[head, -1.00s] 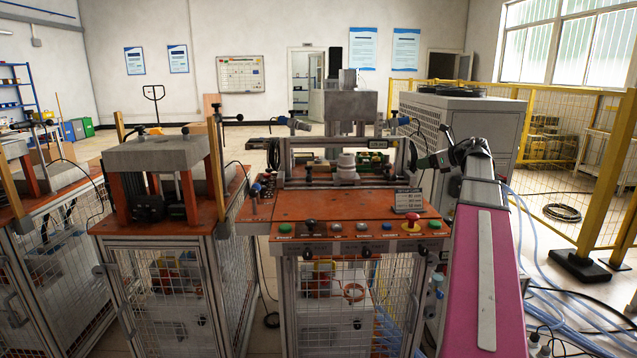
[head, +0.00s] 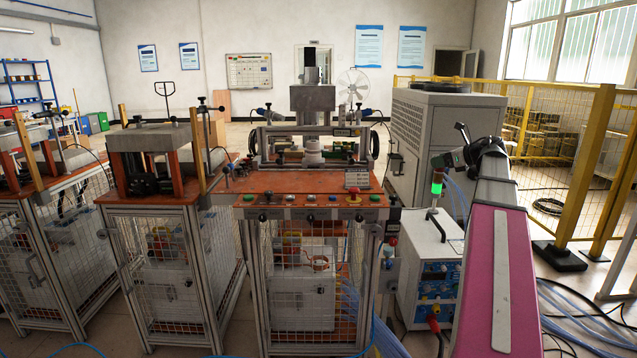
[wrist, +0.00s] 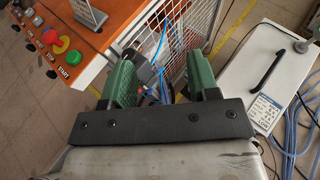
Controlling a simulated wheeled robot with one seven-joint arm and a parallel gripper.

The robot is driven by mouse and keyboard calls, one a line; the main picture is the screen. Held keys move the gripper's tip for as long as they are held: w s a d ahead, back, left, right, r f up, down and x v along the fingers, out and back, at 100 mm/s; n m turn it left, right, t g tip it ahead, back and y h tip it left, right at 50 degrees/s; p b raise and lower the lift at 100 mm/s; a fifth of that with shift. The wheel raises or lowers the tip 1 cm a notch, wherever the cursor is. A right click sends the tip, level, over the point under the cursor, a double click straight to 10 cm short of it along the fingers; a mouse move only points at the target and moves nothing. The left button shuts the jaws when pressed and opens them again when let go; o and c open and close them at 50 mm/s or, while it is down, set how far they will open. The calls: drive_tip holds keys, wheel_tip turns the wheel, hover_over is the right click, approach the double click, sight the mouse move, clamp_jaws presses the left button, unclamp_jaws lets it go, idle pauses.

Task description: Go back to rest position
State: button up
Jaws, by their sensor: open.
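My gripper (wrist: 162,78) shows in the wrist view as two green fingers standing apart with nothing between them. It is open and empty. In the head view my gripper (head: 447,160) is small and partly hidden by my arm, which reaches forward on the right. It is to the right of the induction heater (head: 313,155) and its orange bench top (head: 285,185), apart from both. In the wrist view the bench corner with its red emergency button (wrist: 60,45) lies left of the fingers.
A white power unit (head: 428,265) with a green-lit signal lamp stands right of the bench; its top (wrist: 265,75) also shows in the wrist view. Cables lie on the floor. A grey cabinet (head: 440,140) and yellow fence (head: 575,150) stand behind. Other workstations (head: 160,215) stand to the left.

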drive_tip(key=w+a+f+m+t+h, duration=0.45)
drive_tip(key=m+t, duration=0.45)
drive_tip(key=m, duration=0.5)
drive_tip(key=s+a+f+m+g+h, duration=0.1)
drive_tip(key=s+f+m+g+h, duration=0.3)
drive_tip(key=f+m, duration=0.65)
drive_tip(key=s+a+f+m+g+h, duration=0.1)
drive_tip(key=s+f+m+g+h, duration=0.1)
drive_tip(key=f+m+h, duration=0.6)
drive_tip(key=s+a+f+m+g+y, duration=0.3)
drive_tip(key=s+a+f+m+g, duration=0.3)
drive_tip(key=s+a+f, duration=0.2)
drive_tip(key=s+a+f+m+g+y, duration=0.4)
drive_tip(key=s+a+f+m+g, duration=0.2)
drive_tip(key=s+f, duration=0.7)
drive_tip(key=shift+s+a+g, duration=0.4)
drive_tip(key=shift+s+a, duration=0.35)
drive_tip(key=shift+a, duration=0.4)
